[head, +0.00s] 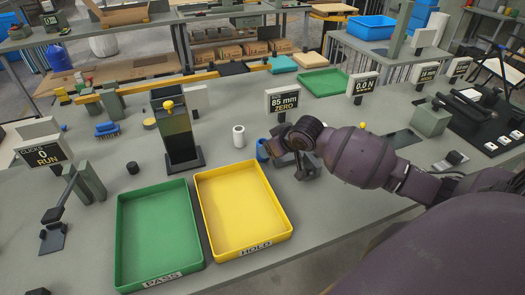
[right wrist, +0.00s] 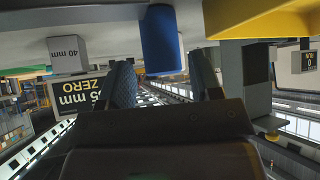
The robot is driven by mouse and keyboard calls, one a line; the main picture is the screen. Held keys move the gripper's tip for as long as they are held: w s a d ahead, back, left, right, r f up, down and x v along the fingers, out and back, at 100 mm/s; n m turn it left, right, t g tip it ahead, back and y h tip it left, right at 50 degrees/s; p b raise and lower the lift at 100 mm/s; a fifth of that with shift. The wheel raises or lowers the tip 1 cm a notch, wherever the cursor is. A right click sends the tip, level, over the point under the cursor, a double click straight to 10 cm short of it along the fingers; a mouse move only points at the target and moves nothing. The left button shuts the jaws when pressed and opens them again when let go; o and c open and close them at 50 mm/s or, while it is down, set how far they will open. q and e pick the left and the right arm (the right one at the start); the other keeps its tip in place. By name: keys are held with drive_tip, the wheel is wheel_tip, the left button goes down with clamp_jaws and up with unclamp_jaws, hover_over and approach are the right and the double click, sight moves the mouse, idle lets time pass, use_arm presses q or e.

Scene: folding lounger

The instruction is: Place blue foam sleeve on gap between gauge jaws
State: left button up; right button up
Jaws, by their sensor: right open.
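The blue foam sleeve (head: 262,150) stands on the grey bench, partly hidden behind my right gripper (head: 291,160) in the head view. In the right wrist view, which looks inverted, the blue sleeve (right wrist: 161,42) is upright beyond the gap between my right gripper's fingers (right wrist: 163,84). The fingers are apart with nothing visibly gripped. The size display (head: 283,100) reads 85 mm ZERO and also shows in the right wrist view (right wrist: 80,97), beside a 40 mm block (right wrist: 68,55). I cannot make out the gauge jaws clearly. My left gripper is out of view.
A yellow HOLD tray (head: 242,251) and green PASS tray (head: 123,240) lie at the front. A tall dark stand (head: 178,140) rises behind them. A white cylinder (head: 239,136) stands left of the sleeve. A 0.0 N display (head: 362,85) is at the back right.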

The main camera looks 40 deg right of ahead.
drive_tip(key=b+x, duration=0.1)
drive_tip(key=x, duration=0.4)
drive_tip(key=shift+w+r, duration=0.15)
drive_tip(key=c, duration=0.7)
drive_tip(key=shift+r, duration=0.1)
drive_tip(key=shift+c, duration=0.2)
